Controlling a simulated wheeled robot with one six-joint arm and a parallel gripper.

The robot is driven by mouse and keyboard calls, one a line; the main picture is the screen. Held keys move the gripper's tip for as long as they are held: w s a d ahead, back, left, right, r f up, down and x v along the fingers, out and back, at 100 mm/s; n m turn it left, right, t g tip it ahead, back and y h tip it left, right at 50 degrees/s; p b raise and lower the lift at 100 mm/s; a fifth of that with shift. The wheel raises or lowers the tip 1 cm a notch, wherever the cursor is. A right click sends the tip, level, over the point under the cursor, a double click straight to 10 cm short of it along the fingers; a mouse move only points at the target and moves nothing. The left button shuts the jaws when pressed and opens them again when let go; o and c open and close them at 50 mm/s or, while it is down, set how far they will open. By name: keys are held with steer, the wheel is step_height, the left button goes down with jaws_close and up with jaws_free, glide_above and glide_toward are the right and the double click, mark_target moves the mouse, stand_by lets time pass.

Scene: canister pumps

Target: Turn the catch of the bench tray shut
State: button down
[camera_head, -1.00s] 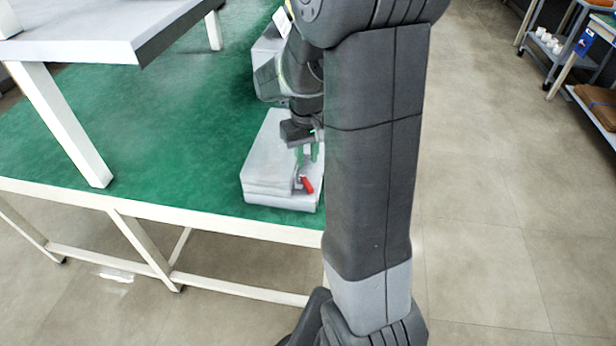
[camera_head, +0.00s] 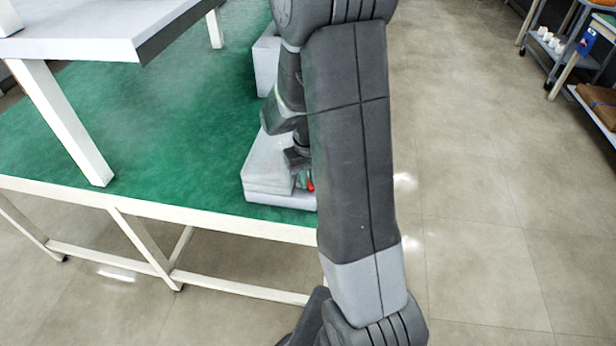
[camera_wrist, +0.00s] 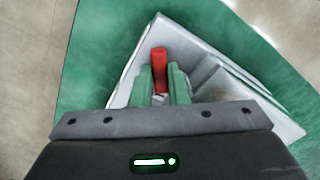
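The bench tray (camera_head: 268,165) is a light grey, box-like thing near the front edge of the green bench. Its corner also shows in the wrist view (camera_wrist: 215,75). The red catch (camera_wrist: 159,60) stands out from the tray between the two green fingers of my gripper (camera_wrist: 161,82). The fingers flank the catch closely; I cannot tell whether they press on it. In the head view, only a small bit of the red catch (camera_head: 310,185) shows beside my gripper (camera_head: 304,178), and my arm hides part of the tray.
The green bench top (camera_head: 150,130) is clear to the left of the tray. A grey block (camera_head: 266,62) stands behind it. A raised white shelf (camera_head: 90,40) overhangs the bench at left. Trolleys with goods (camera_head: 560,45) stand far right across open floor.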

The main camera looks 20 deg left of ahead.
mark_target(308, 182)
steer(key=shift+n, duration=0.4)
steer(key=n+b, duration=0.1)
steer(key=n, duration=0.3)
steer(key=shift+n, duration=0.3)
steer(key=n, duration=0.5)
steer(key=shift+b, duration=0.3)
steer(key=shift+n, duration=0.3)
steer(key=c, duration=1.7)
jaws_free()
step_height(308, 182, up, 14)
steer(key=shift+f+p, duration=0.1)
steer(key=shift+p, duration=0.2)
